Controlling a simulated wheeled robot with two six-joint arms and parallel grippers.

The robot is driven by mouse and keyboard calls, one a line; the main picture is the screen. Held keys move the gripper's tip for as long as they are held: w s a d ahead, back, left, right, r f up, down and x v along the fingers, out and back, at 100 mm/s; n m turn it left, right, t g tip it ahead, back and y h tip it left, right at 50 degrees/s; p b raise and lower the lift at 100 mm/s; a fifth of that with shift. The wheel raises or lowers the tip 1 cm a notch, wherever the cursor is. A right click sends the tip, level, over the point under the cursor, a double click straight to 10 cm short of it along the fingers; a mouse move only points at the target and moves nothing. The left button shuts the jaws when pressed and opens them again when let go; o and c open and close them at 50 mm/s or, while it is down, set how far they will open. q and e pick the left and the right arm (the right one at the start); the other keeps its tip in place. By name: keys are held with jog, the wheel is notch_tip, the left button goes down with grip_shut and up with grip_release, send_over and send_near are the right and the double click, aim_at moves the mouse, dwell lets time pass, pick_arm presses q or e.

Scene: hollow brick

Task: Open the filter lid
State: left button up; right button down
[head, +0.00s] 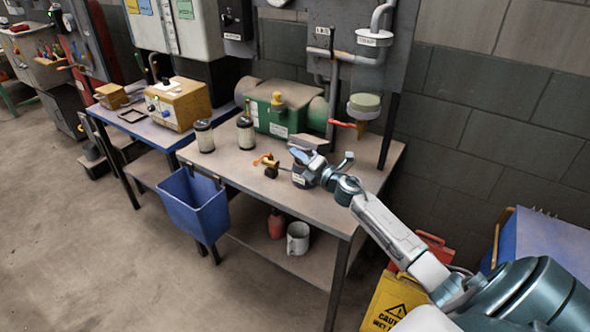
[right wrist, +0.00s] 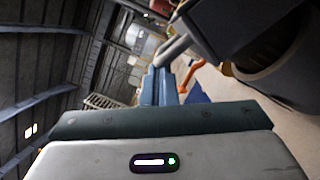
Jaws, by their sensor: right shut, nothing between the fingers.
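My left gripper is not in view.
A small brass valve with an orange handle (head: 264,160) lies on the workbench (head: 232,172). A red-handled pipe valve (head: 342,124) and a hanging trap cup (head: 364,106) are behind my gripper. A blue bin (head: 193,205) hangs at the bench's front left.

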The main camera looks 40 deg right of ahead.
aim_at(302, 141)
jog(key=r+m+p, duration=0.1)
jog(key=d+r+p, duration=0.1)
jog(key=p, duration=0.1)
jog(key=r+m+p, duration=0.1)
jog(key=p, duration=0.1)
jog(key=shift+w+d+r+m+g, duration=0.3)
jog(key=shift+w+d, duration=0.1)
jog(key=shift+w+d+r+p, duration=0.3)
jog(key=shift+d+r+p, duration=0.25)
jog(key=shift+d, duration=0.2)
jog(key=shift+w+d+r+p, duration=0.3)
jog(key=shift+d+r+p, duration=0.2)
jog(key=shift+d, duration=0.2)
